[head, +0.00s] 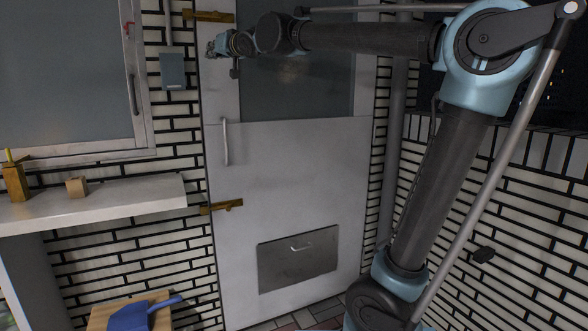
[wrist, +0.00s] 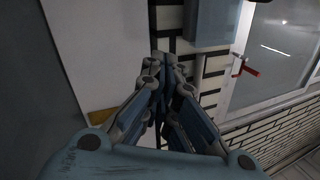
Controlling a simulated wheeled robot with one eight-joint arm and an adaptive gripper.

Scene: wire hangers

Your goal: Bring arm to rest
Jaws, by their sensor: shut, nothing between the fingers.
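My arm stretches across the upper part of the head view, bent at a blue elbow on the right. My gripper (head: 213,48) is at the arm's left end, high in front of the white door's (head: 240,165) upper left edge. In the wrist view my gripper (wrist: 163,62) has its fingers together with nothing between them. It points at the strip of brick wall beside the door.
A grey box (head: 173,72) is on the wall left of the gripper. A window (head: 139,90) and a shelf (head: 100,203) with a wooden block (head: 77,187) are at left. A blue dustpan-like object (head: 130,317) lies on a wooden top below.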

